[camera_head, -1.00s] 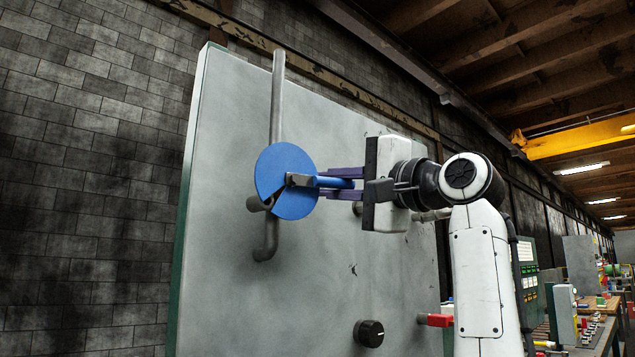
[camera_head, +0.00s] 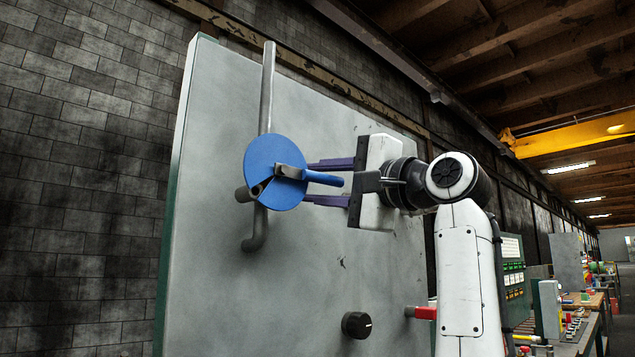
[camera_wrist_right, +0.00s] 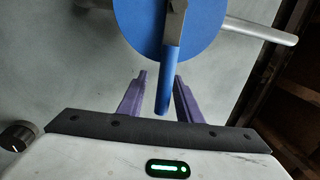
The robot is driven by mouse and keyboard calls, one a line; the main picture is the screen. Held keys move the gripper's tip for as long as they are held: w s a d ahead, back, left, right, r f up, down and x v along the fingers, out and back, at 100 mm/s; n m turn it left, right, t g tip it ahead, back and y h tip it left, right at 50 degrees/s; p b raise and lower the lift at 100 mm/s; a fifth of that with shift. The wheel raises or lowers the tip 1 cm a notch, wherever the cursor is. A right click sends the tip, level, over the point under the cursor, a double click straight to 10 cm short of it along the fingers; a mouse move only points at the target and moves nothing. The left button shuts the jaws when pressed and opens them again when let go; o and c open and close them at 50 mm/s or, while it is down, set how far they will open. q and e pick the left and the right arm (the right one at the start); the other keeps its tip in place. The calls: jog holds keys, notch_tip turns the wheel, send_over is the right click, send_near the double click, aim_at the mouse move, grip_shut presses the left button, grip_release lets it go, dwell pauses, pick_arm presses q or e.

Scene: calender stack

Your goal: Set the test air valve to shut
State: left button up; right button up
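The test air valve's blue disc (camera_head: 262,185) sits on a grey vertical pipe (camera_head: 267,90) on the panel. Its lever has a grey arm and a blue grip (camera_head: 325,179), pointing right, roughly crosswise to the pipe. My right gripper (camera_head: 306,182) has purple fingers spread above and below the grip. In the right wrist view the grip (camera_wrist_right: 163,90) lies between the fingers (camera_wrist_right: 161,75), with a clear gap to the left finger and a narrow one to the right. The disc (camera_wrist_right: 150,30) also shows there. My left gripper is not in view.
The grey panel (camera_head: 215,260) carries a black knob (camera_head: 357,325) below the valve and a red-handled fitting (camera_head: 425,312) at lower right. A brick wall (camera_head: 80,180) stands at left. A bench with small parts (camera_head: 590,330) is far right.

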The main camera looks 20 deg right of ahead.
aim_at(338, 183)
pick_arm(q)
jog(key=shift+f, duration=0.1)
pick_arm(e)
jog(key=b+v, duration=0.2)
jog(key=v, duration=0.7)
jog(key=shift+b, duration=0.3)
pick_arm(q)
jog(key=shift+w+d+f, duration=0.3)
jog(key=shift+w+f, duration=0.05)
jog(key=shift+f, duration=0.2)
pick_arm(e)
jog(key=shift+s+d+f, duration=0.15)
jog(key=shift+s+d, duration=0.15)
jog(key=shift+s, duration=0.25)
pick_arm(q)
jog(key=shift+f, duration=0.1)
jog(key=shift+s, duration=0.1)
